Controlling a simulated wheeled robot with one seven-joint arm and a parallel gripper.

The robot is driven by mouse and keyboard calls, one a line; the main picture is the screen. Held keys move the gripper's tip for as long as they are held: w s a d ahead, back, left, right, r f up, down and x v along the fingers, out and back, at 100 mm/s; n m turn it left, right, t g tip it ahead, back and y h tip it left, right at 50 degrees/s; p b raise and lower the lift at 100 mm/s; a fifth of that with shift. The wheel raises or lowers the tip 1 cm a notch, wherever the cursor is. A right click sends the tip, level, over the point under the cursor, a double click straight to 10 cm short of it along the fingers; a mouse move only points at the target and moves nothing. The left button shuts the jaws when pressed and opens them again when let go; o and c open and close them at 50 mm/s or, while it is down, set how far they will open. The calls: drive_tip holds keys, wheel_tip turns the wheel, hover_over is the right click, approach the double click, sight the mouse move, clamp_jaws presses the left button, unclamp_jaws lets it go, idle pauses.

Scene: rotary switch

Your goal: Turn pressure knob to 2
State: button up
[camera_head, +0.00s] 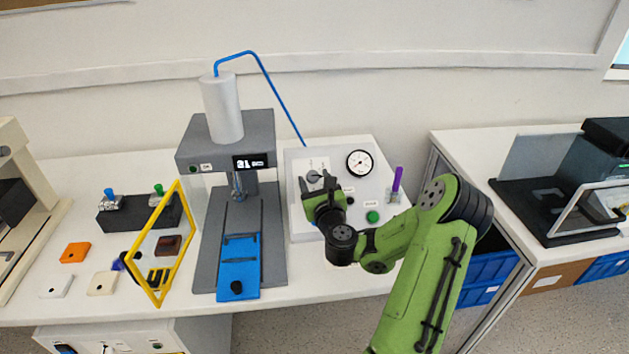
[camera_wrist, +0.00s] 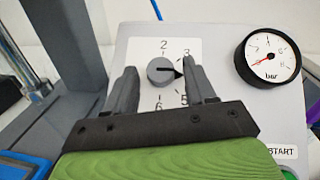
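The pressure knob (camera_wrist: 161,70) is a grey round knob on a white dial plate (camera_wrist: 164,47) in the wrist view. Its black pointer faces right, between the visible 3 and 5; the mark there is hidden by my right finger. The 2 stands above the knob and the 6 below left. My gripper (camera_wrist: 160,76) is open, with one finger at each side of the knob and a gap on the left. I cannot tell whether the right finger touches it. In the head view my gripper (camera_head: 317,180) is over the panel's upper left, partly covering the knob (camera_head: 313,175).
A round bar gauge (camera_wrist: 268,59) sits right of the dial; it also shows in the head view (camera_head: 360,163). A green button (camera_head: 373,216) is lower right on the panel (camera_head: 340,150). A press (camera_head: 222,107) stands close on the left. A blue hose (camera_head: 277,95) runs behind.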

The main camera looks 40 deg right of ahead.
drive_tip(key=c, duration=0.9)
